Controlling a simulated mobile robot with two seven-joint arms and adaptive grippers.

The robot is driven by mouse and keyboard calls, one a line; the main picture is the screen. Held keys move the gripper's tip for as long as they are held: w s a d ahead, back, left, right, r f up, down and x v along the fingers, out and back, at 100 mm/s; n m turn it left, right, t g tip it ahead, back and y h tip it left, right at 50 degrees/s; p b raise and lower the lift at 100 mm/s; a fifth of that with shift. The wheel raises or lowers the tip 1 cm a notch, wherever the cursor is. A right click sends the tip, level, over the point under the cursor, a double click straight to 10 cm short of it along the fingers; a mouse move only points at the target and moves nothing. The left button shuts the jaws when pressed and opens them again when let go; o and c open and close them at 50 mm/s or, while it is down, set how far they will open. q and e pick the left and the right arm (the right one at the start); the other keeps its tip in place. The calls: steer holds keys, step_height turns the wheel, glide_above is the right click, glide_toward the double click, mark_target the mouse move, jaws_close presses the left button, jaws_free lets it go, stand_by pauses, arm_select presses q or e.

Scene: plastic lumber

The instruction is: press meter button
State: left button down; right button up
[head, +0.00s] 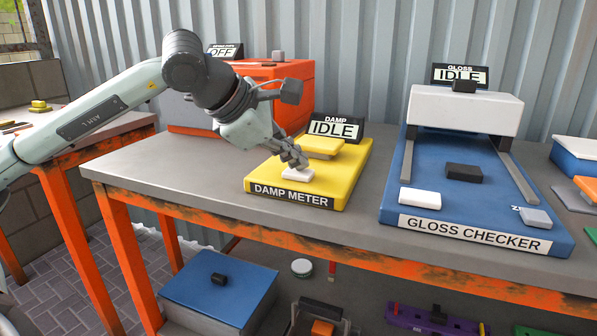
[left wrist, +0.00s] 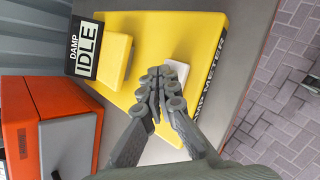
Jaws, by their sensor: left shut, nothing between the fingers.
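The yellow damp meter (head: 341,183) lies on the grey bench, with a "DAMP METER" label on its front edge. Its white button (head: 298,174) is near the front left of its top. The damp display (head: 336,129) behind it reads IDLE. My left gripper (head: 301,164) is shut and empty, its fingertips pointing down at the button. In the left wrist view the fingertips (left wrist: 160,76) partly cover the button (left wrist: 179,72); I cannot tell whether they touch it. My right gripper is not in view.
The blue gloss checker (head: 400,180) stands to the right, its display (head: 459,75) reading IDLE. An orange box (head: 300,85) with an OFF display (head: 224,52) is behind my left arm. The grey bench (head: 180,175) is clear left of the meter.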

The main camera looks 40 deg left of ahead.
mark_target(295, 172)
arm_select(q)
steer(key=shift+f+b, duration=0.3)
steer(key=shift+f, duration=0.05)
steer(key=shift+r, duration=0.1)
stand_by(0.4)
steer(key=shift+r+p, duration=0.9)
steer(key=shift+r, duration=0.1)
step_height(295, 172, up, 5)
steer(key=p, duration=0.4)
steer(key=shift+p, duration=0.4)
